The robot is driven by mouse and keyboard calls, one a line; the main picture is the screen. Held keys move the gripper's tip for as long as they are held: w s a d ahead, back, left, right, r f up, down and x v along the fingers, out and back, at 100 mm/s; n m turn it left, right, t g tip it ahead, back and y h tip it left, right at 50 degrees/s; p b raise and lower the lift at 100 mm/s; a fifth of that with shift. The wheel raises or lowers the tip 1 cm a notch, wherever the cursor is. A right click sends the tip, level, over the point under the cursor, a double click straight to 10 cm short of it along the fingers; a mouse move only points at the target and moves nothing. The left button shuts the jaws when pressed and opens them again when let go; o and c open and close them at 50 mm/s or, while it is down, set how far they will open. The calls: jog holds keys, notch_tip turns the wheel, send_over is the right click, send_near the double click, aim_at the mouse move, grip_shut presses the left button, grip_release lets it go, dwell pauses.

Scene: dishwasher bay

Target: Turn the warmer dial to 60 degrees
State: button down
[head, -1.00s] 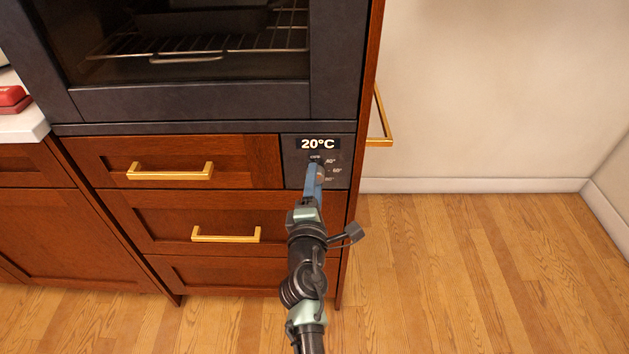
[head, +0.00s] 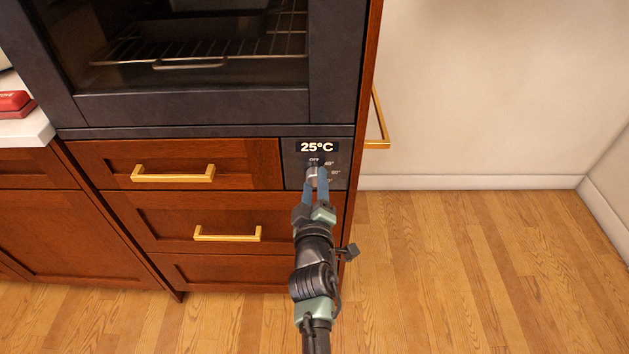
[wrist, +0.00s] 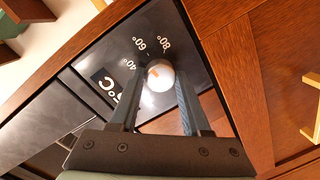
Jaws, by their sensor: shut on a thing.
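The warmer dial (head: 313,171) is a small pale round knob on a dark control panel (head: 293,174) right of the top drawer. The display (head: 317,147) above it reads 25°C. In the wrist view the dial (wrist: 160,75) has an orange mark, and 40°, 60° and 80° labels are printed around it. My gripper (head: 316,174) reaches up to the panel from below. Its two blue-grey fingers are on either side of the dial, shut on it, in the wrist view (wrist: 161,88). The fingers and arm hide part of the lower labels in the head view.
Wooden drawers with gold handles (head: 173,173) lie left of and below the panel. A dark oven with a rack (head: 200,48) is above. A gold handle (head: 380,128) sticks out from the cabinet's right side. The wood floor (head: 470,270) on the right is clear.

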jog(key=shift+m, duration=0.5)
dwell(0.3)
jog(key=shift+c, duration=1.8)
grip_release()
jog(key=shift+s+p, duration=0.1)
jog(key=shift+p, duration=0.2)
jog(key=s+r+p, duration=0.1)
jog(key=s+p, duration=0.7)
jog(key=s, duration=0.4)
jog(key=shift+s, duration=0.4)
jog(key=shift+w+r, duration=0.1)
jog(key=shift+r, duration=0.1)
